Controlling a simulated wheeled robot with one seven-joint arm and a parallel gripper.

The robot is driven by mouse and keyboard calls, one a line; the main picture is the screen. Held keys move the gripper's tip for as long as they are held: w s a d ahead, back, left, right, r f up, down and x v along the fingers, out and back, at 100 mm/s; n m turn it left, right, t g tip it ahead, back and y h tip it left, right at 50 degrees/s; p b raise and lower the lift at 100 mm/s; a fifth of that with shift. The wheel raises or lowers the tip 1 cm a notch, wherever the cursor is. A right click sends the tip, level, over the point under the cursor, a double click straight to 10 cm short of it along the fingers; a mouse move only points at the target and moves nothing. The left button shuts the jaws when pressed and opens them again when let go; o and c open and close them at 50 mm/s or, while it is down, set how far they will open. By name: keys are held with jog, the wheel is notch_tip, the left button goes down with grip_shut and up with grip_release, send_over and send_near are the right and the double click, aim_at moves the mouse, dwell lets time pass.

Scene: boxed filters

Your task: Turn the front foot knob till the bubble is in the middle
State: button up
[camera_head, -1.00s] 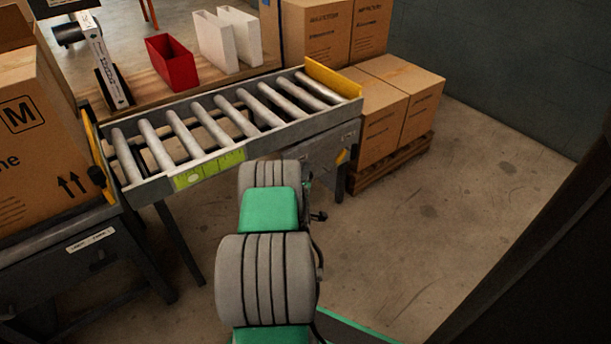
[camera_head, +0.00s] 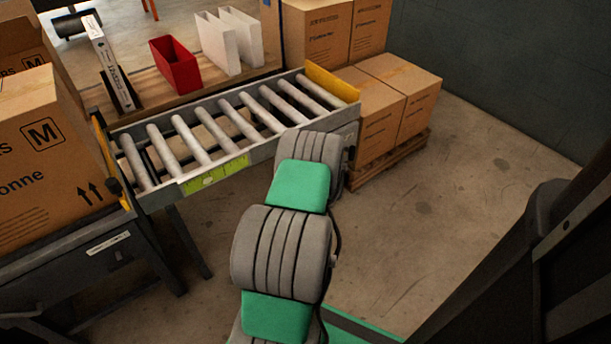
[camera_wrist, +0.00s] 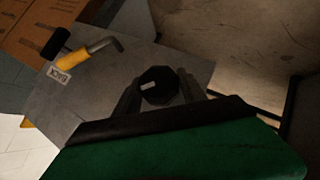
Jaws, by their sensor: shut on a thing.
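A dark, many-sided knob (camera_wrist: 158,86) with a small pale mark sits in the middle of the wrist view, on a grey plate. My gripper (camera_wrist: 158,92) is shut on this knob, one finger on each side. In the head view my own arm hides the gripper and the knob. A yellow-green level (camera_head: 215,175) is fixed to the near side rail of the roller conveyor (camera_head: 262,152). Its bubble is too small to make out.
A big carton (camera_head: 40,165) stands at the left. Stacked cartons (camera_head: 405,95) stand on a pallet (camera_head: 395,160) at the right. Bare floor (camera_head: 470,190) lies right of my arm.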

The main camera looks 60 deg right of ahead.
jog(key=m+t+y+b, duration=0.1)
jog(key=m+y, duration=0.1)
jog(key=y, duration=0.1)
jog(key=shift+f, duration=0.2)
jog(key=m+t+y+b, duration=0.2)
jog(key=y+b, duration=0.1)
jog(key=shift+s+f, duration=0.1)
jog(key=shift+f, duration=0.05)
jog(key=m+t+y+b, duration=0.1)
jog(key=y+b, duration=0.1)
jog(key=shift+f+t+y+b, duration=0.1)
jog(key=shift+t+y+b, duration=0.2)
jog(key=shift+y+b, duration=0.1)
jog(key=shift+r+m+t+y+b, duration=0.25)
jog(key=shift+m+t+y+b, duration=0.35)
jog(key=shift+m+y+b, duration=0.25)
jog(key=shift+r, duration=0.1)
jog(key=o, duration=1.4)
jog(key=shift+c, duration=0.2)
jog(key=shift+r, duration=0.1)
